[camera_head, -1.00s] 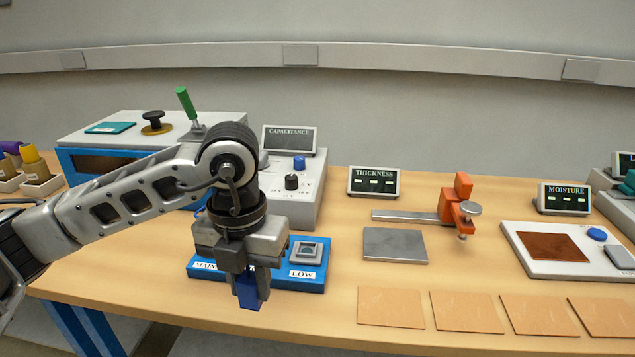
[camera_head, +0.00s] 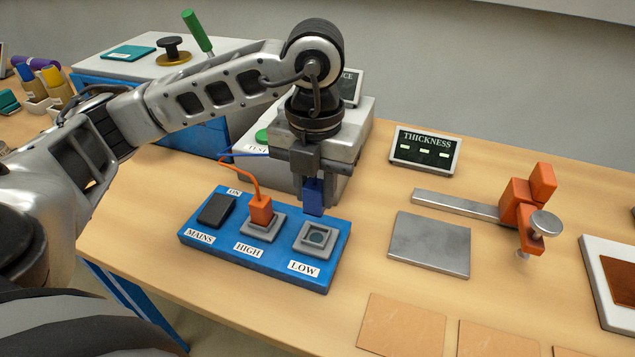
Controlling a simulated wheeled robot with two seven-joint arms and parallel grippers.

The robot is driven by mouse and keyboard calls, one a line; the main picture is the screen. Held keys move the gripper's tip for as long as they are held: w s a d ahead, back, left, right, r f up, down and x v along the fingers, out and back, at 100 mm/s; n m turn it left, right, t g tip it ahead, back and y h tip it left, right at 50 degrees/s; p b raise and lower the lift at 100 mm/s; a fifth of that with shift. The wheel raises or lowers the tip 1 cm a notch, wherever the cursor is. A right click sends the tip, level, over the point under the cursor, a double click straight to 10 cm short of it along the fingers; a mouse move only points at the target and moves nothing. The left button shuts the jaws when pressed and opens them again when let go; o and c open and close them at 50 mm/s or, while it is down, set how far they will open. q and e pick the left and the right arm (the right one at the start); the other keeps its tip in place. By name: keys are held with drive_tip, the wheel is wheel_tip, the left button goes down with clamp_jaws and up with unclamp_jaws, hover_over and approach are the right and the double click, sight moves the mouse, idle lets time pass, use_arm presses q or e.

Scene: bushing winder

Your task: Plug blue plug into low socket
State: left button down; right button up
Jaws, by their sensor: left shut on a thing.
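My left gripper (camera_head: 316,196) points down and is shut on the blue plug (camera_head: 314,196), which hangs upright between its fingers. The low socket (camera_head: 317,238) is a grey square socket with a round recess, at the right end of the blue panel (camera_head: 265,266), above the label LOW. The socket is empty. The plug is above and just behind the socket in the picture, apart from it. A blue cord (camera_head: 245,154) runs left from behind the gripper. My right gripper is not in view.
An orange plug (camera_head: 261,210) with an orange cord sits in the HIGH socket (camera_head: 263,228). A black MAINS switch (camera_head: 216,210) is left of it. A grey box stands behind. A metal plate (camera_head: 430,243) and orange thickness gauge (camera_head: 520,212) lie to the right.

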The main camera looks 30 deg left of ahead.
sight(316, 209)
use_arm(q)
drive_tip(key=shift+f+b, duration=0.65)
drive_tip(key=shift+f, duration=0.05)
wheel_tip(316, 209, down, 3)
drive_tip(key=b, duration=0.3)
drive_tip(key=shift+w+f, duration=0.1)
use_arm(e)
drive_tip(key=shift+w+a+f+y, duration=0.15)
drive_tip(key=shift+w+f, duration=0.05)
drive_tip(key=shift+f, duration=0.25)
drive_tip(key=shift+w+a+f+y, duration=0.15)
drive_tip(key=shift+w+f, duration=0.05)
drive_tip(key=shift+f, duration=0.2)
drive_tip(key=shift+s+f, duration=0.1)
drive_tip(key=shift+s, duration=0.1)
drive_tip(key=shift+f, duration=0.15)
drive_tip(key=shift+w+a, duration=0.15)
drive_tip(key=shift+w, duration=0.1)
use_arm(q)
drive_tip(key=shift+b, duration=0.3)
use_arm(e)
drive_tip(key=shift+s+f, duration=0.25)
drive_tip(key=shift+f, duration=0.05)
use_arm(q)
drive_tip(key=shift+f+b, duration=1.25)
drive_tip(key=shift+f, duration=0.05)
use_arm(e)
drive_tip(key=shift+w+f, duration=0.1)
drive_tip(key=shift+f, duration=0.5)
